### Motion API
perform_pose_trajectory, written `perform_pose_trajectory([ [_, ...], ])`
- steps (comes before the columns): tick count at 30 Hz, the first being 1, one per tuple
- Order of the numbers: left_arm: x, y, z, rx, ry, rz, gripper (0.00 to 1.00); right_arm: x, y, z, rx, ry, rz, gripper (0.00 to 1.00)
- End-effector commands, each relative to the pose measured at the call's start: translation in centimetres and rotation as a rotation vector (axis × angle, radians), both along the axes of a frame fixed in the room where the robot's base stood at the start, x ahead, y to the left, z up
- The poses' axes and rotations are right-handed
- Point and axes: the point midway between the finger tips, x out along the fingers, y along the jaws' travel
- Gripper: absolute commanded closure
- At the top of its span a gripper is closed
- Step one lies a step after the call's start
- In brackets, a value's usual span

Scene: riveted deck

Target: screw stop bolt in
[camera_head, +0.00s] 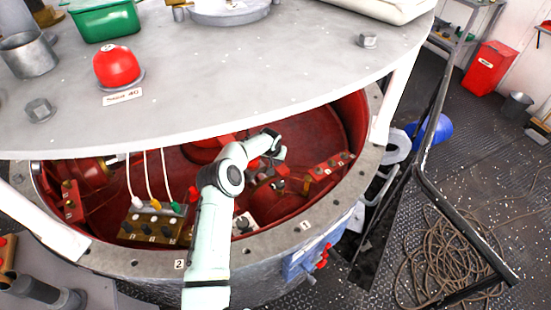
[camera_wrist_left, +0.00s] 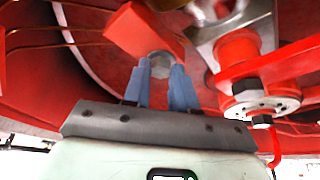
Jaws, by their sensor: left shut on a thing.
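The stop bolt (camera_wrist_left: 160,64) shows in the left wrist view as a grey hex head against a red block (camera_wrist_left: 140,32). My left gripper (camera_wrist_left: 163,73) has its two blue fingers shut on the sides of the bolt head. The bolt's shank is hidden, so I cannot tell how deep it sits. In the head view my left arm reaches over the flanged rim into the red housing, with the left gripper (camera_head: 280,156) near its middle. The bolt cannot be made out there. My right gripper is not in view.
A round red part with a bolted flange (camera_wrist_left: 262,106) and a red bar stand right of the fingers. The grey cover plate (camera_head: 210,92) overhangs the housing. A block with coloured plugs (camera_head: 152,228) sits left of my arm. Coiled rope (camera_head: 450,255) lies on the deck.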

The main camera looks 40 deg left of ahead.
Motion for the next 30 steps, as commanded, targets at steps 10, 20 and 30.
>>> perform_pose_trajectory([
  [10,0.1,0.4,0.3,-0.001,-0.004,-0.277,1.0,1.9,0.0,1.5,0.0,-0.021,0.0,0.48],
  [20,0.1,0.7,0.2,0.002,-0.007,-0.573,1.0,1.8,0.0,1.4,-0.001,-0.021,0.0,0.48],
  [30,0.2,0.8,0.3,0.004,-0.006,-0.784,1.0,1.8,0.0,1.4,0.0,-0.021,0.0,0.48],
])
